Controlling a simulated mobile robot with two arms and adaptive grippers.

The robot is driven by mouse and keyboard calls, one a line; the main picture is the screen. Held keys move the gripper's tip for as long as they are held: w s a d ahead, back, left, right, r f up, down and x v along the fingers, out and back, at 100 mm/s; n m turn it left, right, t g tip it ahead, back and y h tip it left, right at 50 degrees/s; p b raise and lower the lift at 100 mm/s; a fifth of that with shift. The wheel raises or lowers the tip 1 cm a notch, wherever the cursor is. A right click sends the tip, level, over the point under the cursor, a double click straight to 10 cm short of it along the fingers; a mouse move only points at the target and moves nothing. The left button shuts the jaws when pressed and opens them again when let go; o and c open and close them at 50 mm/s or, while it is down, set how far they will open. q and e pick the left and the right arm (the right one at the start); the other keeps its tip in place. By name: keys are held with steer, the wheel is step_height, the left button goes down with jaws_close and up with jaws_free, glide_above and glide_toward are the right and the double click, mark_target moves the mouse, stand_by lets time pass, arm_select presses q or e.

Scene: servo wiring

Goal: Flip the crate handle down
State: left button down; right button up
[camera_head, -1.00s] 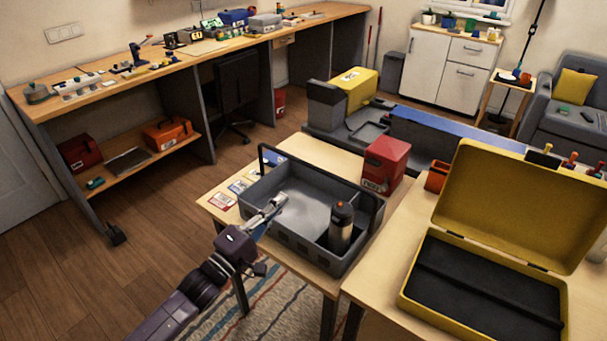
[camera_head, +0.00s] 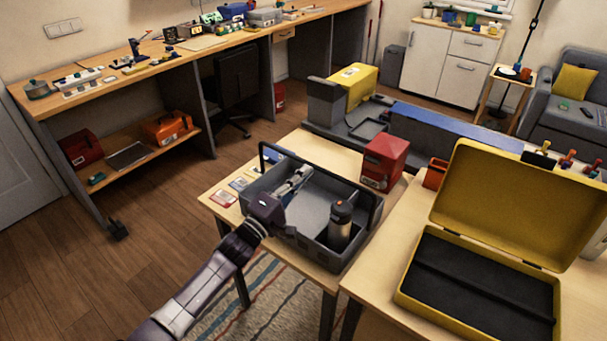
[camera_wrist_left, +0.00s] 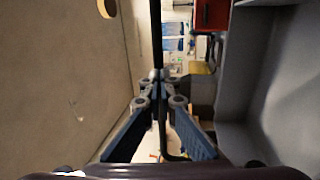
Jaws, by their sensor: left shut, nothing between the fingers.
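The grey crate (camera_head: 322,256) stands on the wooden table. A thin black handle (camera_head: 261,157) stands up at its far left end. My left gripper (camera_head: 305,172) reaches over the crate from the front left, with shut, empty fingers near the far left handle. In the left wrist view the fingertips (camera_wrist_left: 158,77) meet in front of a dark bar (camera_wrist_left: 156,30), which seems to be the handle; I cannot tell whether they touch. My right gripper is not in view.
A bottle (camera_head: 340,222) stands in the crate's right part. A red box (camera_head: 384,163) sits behind the crate. An open yellow case (camera_head: 495,205) lies on the table at right. Several cards (camera_head: 222,198) lie left of the crate.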

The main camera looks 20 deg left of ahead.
arm_select(q)
steer(key=shift+r, duration=0.1)
steer(key=shift+w+d+r+g+y+p, duration=0.15)
steer(key=shift+w+r+g+p, duration=0.2)
steer(key=shift+p, duration=0.3)
steer(key=shift+w+d+r+g+y+p, duration=0.15)
steer(key=shift+w+g+p, duration=0.25)
steer(key=shift+p, duration=0.2)
steer(key=w+d+f+g+y, duration=0.1)
steer(key=w+d+f+g, duration=0.1)
steer(key=w, duration=0.4)
steer(key=w+d+f+g+y, duration=0.2)
steer(key=w+f+g, duration=0.3)
steer(key=w+g, duration=0.1)
steer(key=shift+d+f, duration=0.25)
steer(key=shift+f, duration=0.05)
